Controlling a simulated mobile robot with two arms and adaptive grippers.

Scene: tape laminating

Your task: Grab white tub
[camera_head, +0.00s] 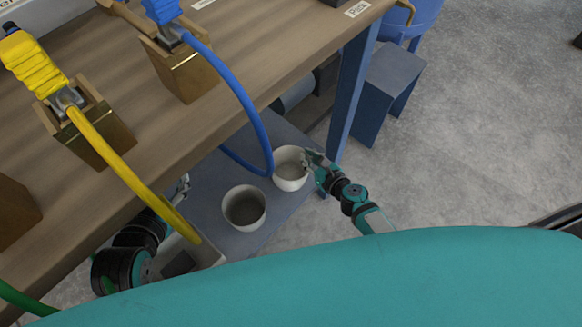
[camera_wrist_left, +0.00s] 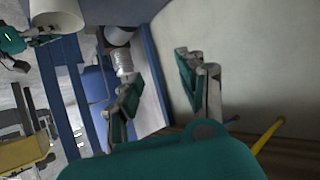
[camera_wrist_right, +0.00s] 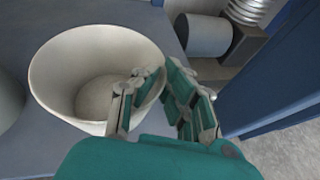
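Two white tubs stand upright on a blue-grey lower shelf, a left one (camera_head: 244,208) and a right one (camera_head: 291,168). My right gripper (camera_head: 312,160) is at the right rim of the right tub. In the right wrist view this tub (camera_wrist_right: 70,62) is large and looks empty. The fingers (camera_wrist_right: 158,88) are apart, one overlapping the tub's inside and one outside its wall; firm contact cannot be told. My left gripper (camera_head: 183,187) is partly hidden beside the workbench edge. In the left wrist view its fingers (camera_wrist_left: 163,82) are spread and empty. That view also shows a tub (camera_wrist_left: 58,14).
The wooden workbench (camera_head: 285,45) overhangs the lower shelf (camera_head: 205,180). Blue (camera_head: 230,85) and yellow (camera_head: 120,160) cables hang over its edge near the tubs. A blue table leg (camera_head: 352,95) stands just behind my right gripper. The floor at the right is mostly clear.

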